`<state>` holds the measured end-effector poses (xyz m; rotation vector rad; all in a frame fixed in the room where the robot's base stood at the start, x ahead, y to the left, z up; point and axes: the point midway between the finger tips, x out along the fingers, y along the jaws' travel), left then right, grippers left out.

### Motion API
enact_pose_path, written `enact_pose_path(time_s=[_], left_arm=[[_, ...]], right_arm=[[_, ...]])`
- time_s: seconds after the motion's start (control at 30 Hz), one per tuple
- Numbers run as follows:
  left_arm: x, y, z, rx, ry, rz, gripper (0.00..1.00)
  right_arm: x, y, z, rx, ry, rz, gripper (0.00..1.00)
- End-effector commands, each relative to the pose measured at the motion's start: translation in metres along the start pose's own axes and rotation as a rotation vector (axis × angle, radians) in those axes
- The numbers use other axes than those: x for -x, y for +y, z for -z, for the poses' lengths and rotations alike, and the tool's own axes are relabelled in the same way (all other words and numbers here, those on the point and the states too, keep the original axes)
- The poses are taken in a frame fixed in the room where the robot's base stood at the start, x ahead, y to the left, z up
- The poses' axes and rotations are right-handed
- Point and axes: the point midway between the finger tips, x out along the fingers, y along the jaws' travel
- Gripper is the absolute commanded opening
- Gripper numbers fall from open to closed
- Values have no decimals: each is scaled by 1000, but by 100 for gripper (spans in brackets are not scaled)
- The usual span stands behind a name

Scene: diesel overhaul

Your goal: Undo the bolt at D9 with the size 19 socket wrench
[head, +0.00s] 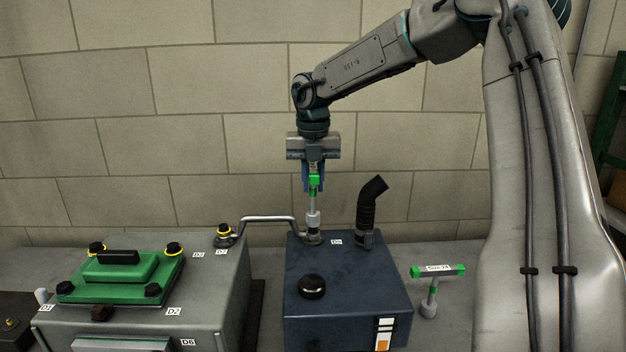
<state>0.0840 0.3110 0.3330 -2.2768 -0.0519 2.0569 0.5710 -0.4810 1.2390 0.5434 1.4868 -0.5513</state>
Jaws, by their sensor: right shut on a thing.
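My right gripper (313,186) comes down from above and is shut on the green handle of a T-shaped socket wrench (313,205). The wrench is upright, its socket end over the pipe flange at the back of the dark blue box (350,290). The bolt there is hidden by the socket, and I cannot tell how far the socket sits over it. A small label (336,241) beside it is too small to read surely. The size marking on the held wrench is not readable. My left gripper is out of view.
A second green-handled wrench (437,271) stands right of the blue box. A black bent hose (370,208) rises close right of the held wrench. A metal pipe (268,219) runs left to the grey block (215,290), which carries a green cover (120,272) and yellow-ringed bolts.

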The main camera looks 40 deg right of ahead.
Motion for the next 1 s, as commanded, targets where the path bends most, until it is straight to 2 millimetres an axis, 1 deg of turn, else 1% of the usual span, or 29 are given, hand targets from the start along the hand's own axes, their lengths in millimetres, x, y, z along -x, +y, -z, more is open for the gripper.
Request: enact_pose_path(time_s=[0.23, 0.57, 0.6, 0.7, 0.77, 1.0], left_arm=[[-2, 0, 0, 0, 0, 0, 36], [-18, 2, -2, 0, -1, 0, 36], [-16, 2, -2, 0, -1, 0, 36], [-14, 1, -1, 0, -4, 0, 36], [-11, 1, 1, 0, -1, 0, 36], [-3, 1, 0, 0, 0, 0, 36]], right_arm=[[-2, 0, 0, 0, -1, 0, 0], [-21, 0, 0, 1, -1, 0, 0], [-17, 0, 0, 1, -1, 0, 0], [-17, 0, 0, 14, 0, 0, 0], [-16, 0, 0, 81, 0, -1, 0], [-15, 0, -1, 413, -1, -6, 0]])
